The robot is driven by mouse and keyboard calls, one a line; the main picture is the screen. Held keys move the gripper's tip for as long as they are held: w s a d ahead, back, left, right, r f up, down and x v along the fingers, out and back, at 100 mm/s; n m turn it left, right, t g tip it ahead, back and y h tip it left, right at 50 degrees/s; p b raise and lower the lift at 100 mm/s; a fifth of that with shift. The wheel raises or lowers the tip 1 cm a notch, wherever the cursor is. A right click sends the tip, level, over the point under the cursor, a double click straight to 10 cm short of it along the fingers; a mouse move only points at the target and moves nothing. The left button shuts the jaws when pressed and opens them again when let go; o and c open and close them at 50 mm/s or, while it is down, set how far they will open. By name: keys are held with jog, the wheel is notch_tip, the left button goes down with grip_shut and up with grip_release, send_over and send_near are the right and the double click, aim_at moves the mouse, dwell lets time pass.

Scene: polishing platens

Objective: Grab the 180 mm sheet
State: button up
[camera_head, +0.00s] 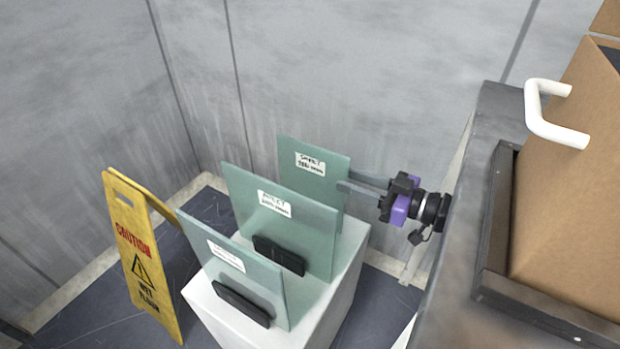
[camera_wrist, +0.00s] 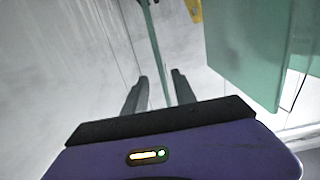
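Three green sheets with white labels stand upright on a white pedestal (camera_head: 335,300): a back sheet (camera_head: 295,180), a middle sheet (camera_head: 285,228) and a front sheet (camera_head: 252,278). The label numbers are too blurred to read surely, so I cannot tell which is the 180 mm sheet. My gripper (camera_head: 343,184) is at the right edge of the back sheet, its fingers apart. In the wrist view my gripper (camera_wrist: 158,82) is open, and the back sheet (camera_wrist: 156,38) shows edge-on between the fingers. I cannot tell whether they touch it. The middle sheet (camera_wrist: 240,45) is at right.
Black holders (camera_head: 278,255) show at the middle and front sheets. A yellow caution sign (camera_head: 145,255) stands on the floor left of the pedestal. Grey walls (camera_head: 320,70) stand behind. A brown box (camera_head: 570,190) with a white handle (camera_head: 545,120) is at the right.

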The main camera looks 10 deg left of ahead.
aim_at(321, 169)
jog(key=x, duration=0.4)
jog(key=b+x, duration=0.1)
jog(key=x, duration=0.3)
jog(key=shift+s+r+b, duration=0.2)
jog(key=shift+b, duration=0.1)
jog(key=shift+c, duration=0.2)
grip_shut()
dwell(0.7)
jog(key=shift+r, duration=0.2)
